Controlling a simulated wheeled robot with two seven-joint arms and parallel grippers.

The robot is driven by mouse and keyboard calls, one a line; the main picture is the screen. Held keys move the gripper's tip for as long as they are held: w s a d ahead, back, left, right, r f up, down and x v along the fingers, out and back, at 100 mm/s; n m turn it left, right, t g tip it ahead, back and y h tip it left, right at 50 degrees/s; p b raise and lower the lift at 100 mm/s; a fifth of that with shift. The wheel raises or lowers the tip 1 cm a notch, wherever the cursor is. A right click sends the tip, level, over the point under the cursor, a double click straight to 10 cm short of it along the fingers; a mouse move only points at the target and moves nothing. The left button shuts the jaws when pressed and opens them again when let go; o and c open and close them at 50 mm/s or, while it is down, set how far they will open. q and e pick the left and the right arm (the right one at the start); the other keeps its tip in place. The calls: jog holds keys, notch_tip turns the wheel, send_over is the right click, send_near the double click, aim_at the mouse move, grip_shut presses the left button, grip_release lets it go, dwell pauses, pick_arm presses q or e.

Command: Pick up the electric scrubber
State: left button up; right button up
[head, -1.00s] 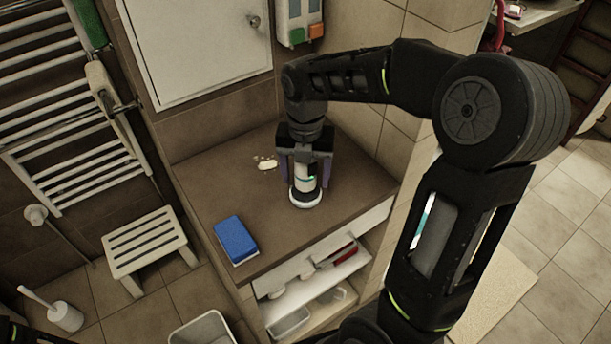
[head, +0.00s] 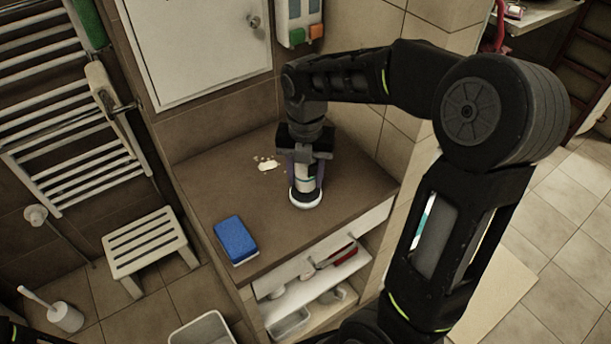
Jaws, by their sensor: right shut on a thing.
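The electric scrubber (head: 305,197) is a light, upright body with a round white base, standing on the brown counter top (head: 255,200). My right gripper (head: 305,172) comes down over it from above, its fingers on either side of the body, and is shut on it. The scrubber's upper part is hidden by the gripper. The base looks to rest on the counter; I cannot tell if there is a small gap. My left gripper is not in view; only a dark bit of my left arm shows at the lower left edge.
A blue sponge (head: 236,240) lies near the counter's front left edge. A small whitish soap piece (head: 267,164) lies behind the scrubber to the left. Open shelves (head: 345,268) sit under the counter. A slatted stool (head: 147,246) and towel rail (head: 70,120) stand left.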

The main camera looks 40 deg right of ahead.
notch_tip(320, 180, up, 10)
dwell(0.6)
dwell(0.4)
